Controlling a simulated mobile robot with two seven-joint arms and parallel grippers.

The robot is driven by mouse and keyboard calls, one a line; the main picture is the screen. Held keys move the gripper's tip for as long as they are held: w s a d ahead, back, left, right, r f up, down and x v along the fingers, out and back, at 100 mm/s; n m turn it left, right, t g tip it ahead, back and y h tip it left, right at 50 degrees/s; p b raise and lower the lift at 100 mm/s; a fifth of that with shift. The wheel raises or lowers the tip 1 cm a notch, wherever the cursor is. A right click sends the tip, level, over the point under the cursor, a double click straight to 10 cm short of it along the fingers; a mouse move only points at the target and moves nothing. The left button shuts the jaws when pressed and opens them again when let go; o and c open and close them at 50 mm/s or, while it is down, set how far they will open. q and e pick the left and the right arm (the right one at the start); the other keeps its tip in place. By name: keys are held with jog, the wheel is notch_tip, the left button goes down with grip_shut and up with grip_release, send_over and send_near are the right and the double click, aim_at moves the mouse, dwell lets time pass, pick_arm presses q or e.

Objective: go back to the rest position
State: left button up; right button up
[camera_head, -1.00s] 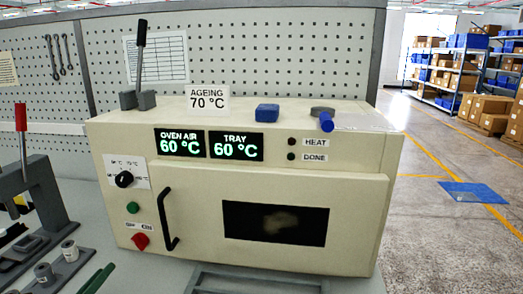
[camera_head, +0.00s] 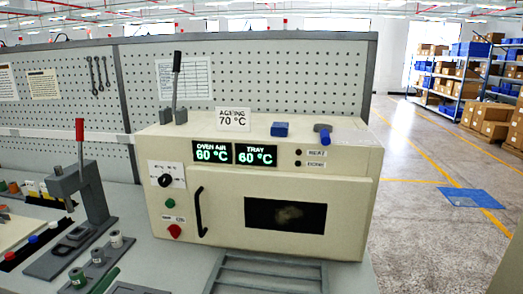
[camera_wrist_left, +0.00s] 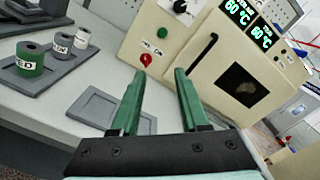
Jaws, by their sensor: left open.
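My left gripper (camera_wrist_left: 158,105) is open and empty in the left wrist view, its two green fingers apart in front of the bench. In the head view only a green finger (camera_head: 105,280) shows at the bottom left edge, beside the spools. The right gripper is in no view. The cream ageing oven (camera_head: 185,190) stands on the bench with its door shut. Its displays read 60 °C for oven air and tray.
A press with a red lever (camera_head: 82,178) stands left of the oven. A flat grey plate (camera_wrist_left: 95,106) lies on the bench near my fingers. A slatted grey rack (camera_head: 268,272) lies before the oven. A pegboard is behind; open floor and shelves are at right.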

pick_arm(q)
jog(key=s+d+f+n+g+b, duration=0.1)
jog(key=s+d+f+n+g, duration=0.15)
jog(key=d+f+n, duration=0.35)
jog(key=s+d+f+n+g+b, duration=0.1)
jog(key=s+f+n, duration=0.35)
jog(key=f, duration=0.35)
jog(key=s+d+f+n+g, duration=0.1)
jog(key=s+d+f+n, duration=0.25)
jog(key=f+n, duration=0.35)
jog(key=s+d+f+n+g+h+b, duration=0.1)
jog(key=s+d+f+n+g, duration=0.3)
jog(key=s+d+f+n, duration=0.5)
jog(key=s+d, duration=0.1)
jog(key=d, duration=0.3)
jog(key=shift+s+b, duration=0.3)
jog(key=shift+b, duration=0.05)
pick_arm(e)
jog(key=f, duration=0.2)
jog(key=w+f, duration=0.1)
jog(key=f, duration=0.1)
